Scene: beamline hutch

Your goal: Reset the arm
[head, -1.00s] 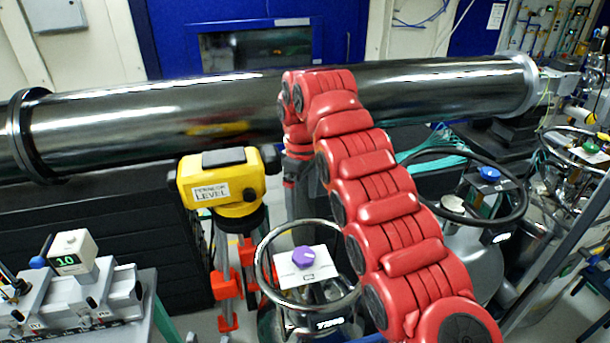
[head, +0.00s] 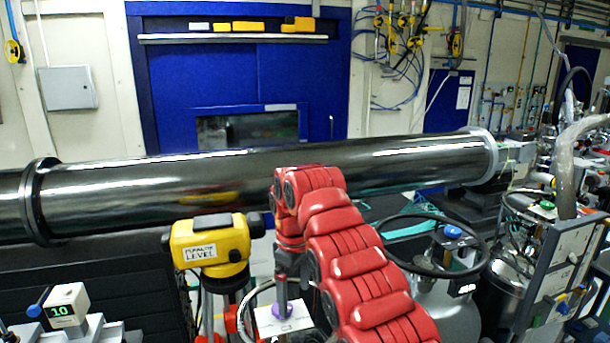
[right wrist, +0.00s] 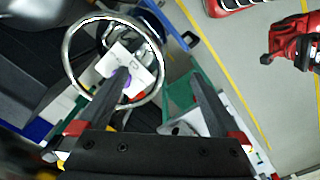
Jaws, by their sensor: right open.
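My right arm (head: 335,230) is red and segmented, reaching from the bottom of the head view up towards the dark pipe, then bending down at its far end. My right gripper (head: 283,300) points down there, in front of the dewar's purple knob (head: 298,312). In the right wrist view its two dark fingers (right wrist: 160,80) are spread apart with nothing between them. The left finger overlaps the purple knob (right wrist: 124,80); I cannot tell whether they touch. A red jointed part (right wrist: 288,45) at the right edge looks like mine. My left gripper is not identifiable.
A long black pipe (head: 140,198) crosses behind the arm. A yellow level (head: 210,245) stands left of the gripper. The knob's dewar has a ring handle (right wrist: 66,62). Another dewar with a black ring (head: 485,262) stands right.

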